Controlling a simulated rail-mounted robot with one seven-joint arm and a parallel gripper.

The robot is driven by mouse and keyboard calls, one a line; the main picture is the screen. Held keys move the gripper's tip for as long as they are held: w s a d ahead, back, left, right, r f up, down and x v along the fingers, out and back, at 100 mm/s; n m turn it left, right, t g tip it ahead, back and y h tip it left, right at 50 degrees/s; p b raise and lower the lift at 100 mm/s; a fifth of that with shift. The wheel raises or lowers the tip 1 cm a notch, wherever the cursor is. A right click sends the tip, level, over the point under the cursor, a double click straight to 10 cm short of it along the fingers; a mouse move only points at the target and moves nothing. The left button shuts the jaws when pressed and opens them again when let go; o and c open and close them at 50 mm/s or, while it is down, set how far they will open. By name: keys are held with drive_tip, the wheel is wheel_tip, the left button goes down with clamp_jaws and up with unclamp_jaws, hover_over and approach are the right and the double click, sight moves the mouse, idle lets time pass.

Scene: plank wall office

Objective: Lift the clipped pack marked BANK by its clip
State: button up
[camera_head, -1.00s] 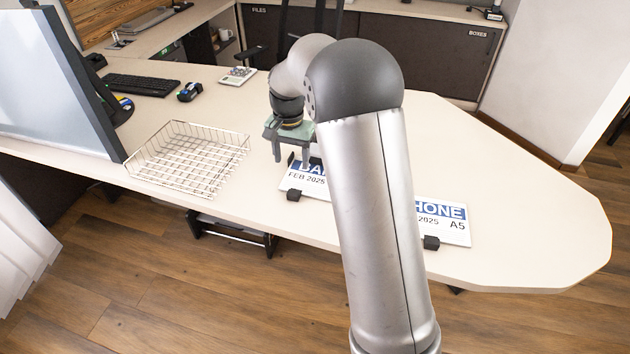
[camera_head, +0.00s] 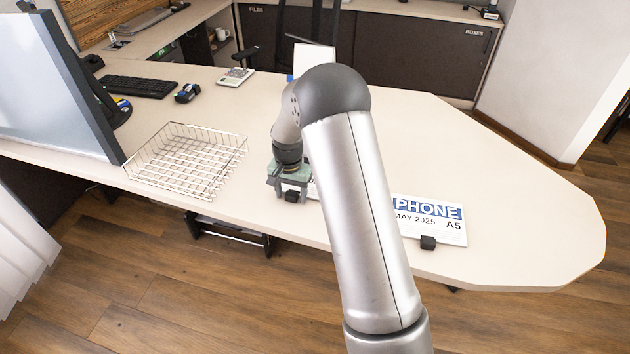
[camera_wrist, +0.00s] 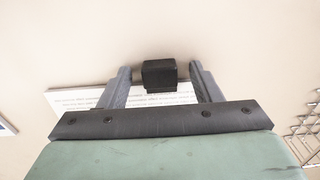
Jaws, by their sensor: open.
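The black clip (camera_wrist: 159,74) sits between the two fingers of my gripper (camera_wrist: 161,70) in the wrist view, with a gap on each side. The fingers are open. Behind them the clipped pack (camera_wrist: 80,98) shows as a white sheet with lines of print. In the head view my gripper (camera_head: 290,192) is down at the pack near the table's front edge, with the clip (camera_head: 291,197) at its fingers. Only a small white part of the pack (camera_head: 313,190) shows there; its BANK marking is hidden by my gripper and arm.
A pack marked PHONE, MAY 2025, A5 (camera_head: 430,213) with its own black clip (camera_head: 428,242) lies to the right. A wire tray (camera_head: 185,160) stands to the left. A white sheet (camera_head: 314,58) with a blue edge shows farther back. The right table end is clear.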

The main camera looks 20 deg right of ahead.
clamp_jaws()
